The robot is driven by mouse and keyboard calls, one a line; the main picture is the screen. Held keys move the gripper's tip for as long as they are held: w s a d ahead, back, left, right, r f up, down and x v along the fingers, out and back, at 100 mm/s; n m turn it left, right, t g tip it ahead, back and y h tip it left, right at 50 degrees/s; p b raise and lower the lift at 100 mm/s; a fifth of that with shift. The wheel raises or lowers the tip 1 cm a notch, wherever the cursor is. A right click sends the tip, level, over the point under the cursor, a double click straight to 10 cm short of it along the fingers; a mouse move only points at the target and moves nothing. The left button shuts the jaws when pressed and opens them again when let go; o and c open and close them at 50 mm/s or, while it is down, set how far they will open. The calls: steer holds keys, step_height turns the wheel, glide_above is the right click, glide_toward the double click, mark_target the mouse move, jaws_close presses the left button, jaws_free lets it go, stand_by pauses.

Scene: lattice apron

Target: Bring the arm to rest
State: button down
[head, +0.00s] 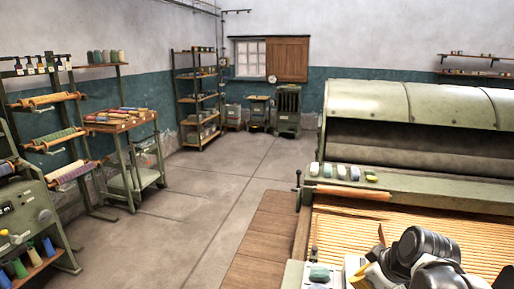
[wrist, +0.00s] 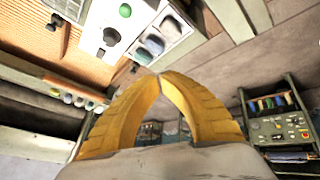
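My arm (head: 425,255) is folded low at the right front in the head view, over the near edge of the slatted apron (head: 350,232). A yellow part of my gripper shows beside it, but its fingertips cannot be made out there. In the wrist view my gripper (wrist: 158,75) has its two yellow fingers curved together with tips meeting. Nothing shows between them. The apron's orange slats (wrist: 50,25) are at the upper left of that view.
A green machine (head: 415,110) with a rounded hood stands behind the apron. A pale ledge holding several coloured pieces (wrist: 155,45) lies near my fingertips in the wrist view. Shelves and a trolley (head: 125,150) line the left. The grey floor (head: 190,215) in the middle is clear.

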steer(key=s+a+r+m, duration=0.2)
steer(key=s+a+m, duration=0.1)
steer(key=s, duration=0.3)
steer(key=s+a+r+m+t+h, duration=0.1)
steer(key=s+a+r+m, duration=0.2)
steer(key=s, duration=0.3)
steer(key=shift+s+m, duration=0.2)
steer(key=shift+m, duration=0.5)
